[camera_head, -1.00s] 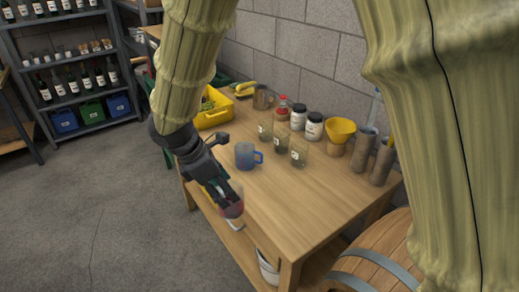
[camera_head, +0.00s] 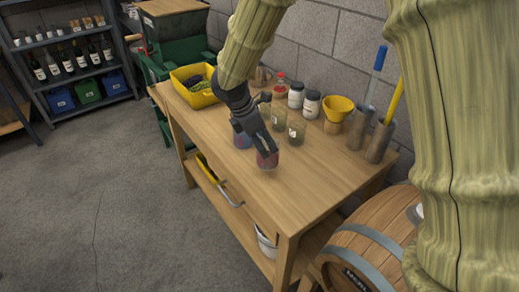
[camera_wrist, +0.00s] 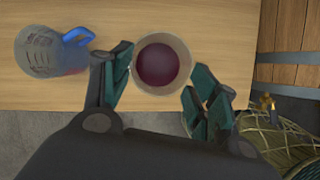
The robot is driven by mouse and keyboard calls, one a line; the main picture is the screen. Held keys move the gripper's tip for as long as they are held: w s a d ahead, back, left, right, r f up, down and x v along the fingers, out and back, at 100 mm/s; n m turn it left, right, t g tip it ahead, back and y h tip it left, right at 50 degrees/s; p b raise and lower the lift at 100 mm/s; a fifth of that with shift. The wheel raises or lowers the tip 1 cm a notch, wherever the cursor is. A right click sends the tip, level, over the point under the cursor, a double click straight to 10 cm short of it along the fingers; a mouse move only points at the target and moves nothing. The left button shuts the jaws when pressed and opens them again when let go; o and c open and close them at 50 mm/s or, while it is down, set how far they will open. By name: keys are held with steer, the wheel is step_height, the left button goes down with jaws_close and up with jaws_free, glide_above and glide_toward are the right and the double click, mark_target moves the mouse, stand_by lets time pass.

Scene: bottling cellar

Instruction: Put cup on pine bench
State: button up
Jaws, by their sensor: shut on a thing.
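A small cup (camera_head: 267,160) with a dark red inside is held between the fingers of my gripper (camera_head: 264,148). The wrist view shows the cup (camera_wrist: 161,65) from above, its round pale rim between the two green-padded fingers. My gripper is shut on it. The cup is over the front part of the pine bench (camera_head: 312,185); whether its base touches the top I cannot tell.
Glass jars (camera_head: 296,130), dark-lidded jars (camera_head: 312,103), a yellow funnel (camera_head: 338,103) and grey cylinders (camera_head: 378,143) stand along the back. A yellow crate (camera_head: 193,85) is at the far left. A barrel (camera_head: 370,245) is at the right. The bench's front right top is clear.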

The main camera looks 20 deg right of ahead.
step_height(320, 180, down, 4)
steer(key=shift+w+r, duration=0.15)
steer(key=shift+r, duration=0.05)
steer(key=shift+d, duration=0.1)
steer(key=o, duration=1.4)
steer(key=v, duration=1.2)
